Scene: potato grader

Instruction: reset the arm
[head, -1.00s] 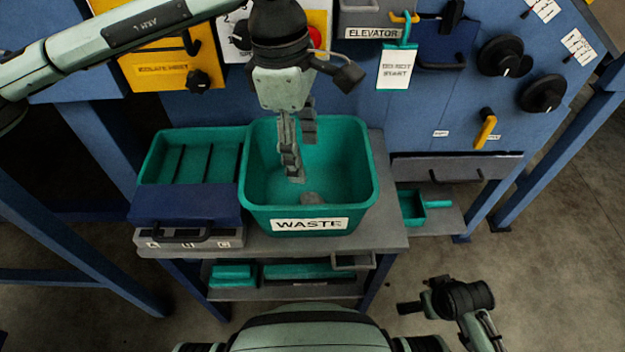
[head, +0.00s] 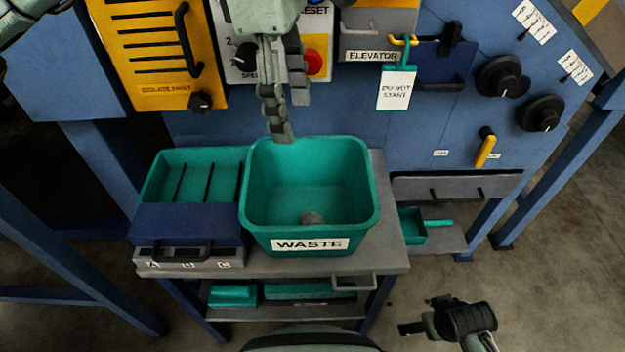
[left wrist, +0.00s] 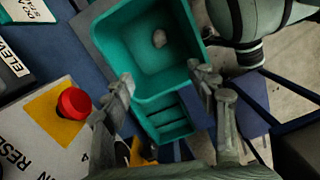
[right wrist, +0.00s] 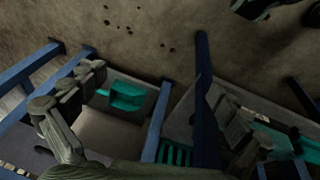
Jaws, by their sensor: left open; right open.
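My left gripper (head: 286,115) is open and empty in the head view. It hangs above the back rim of the green WASTE bin (head: 255,222), in front of the control panel. In the left wrist view its two fingers (left wrist: 166,85) are spread, with the bin (left wrist: 135,50) beyond them. A grey-brown lump (head: 313,217), like a potato, lies on the bin floor; it also shows in the left wrist view (left wrist: 159,38). My right arm shows low at the right in the head view. In the right wrist view my right gripper (right wrist: 150,115) is open and empty.
A green slotted tray (head: 170,175) with a blue front stands left of the bin on a grey table (head: 390,245). Behind are a red button (head: 313,62), a yellow guard (head: 150,50), a hanging tag (head: 397,88) and black knobs (head: 541,114). Blue frame legs flank the table.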

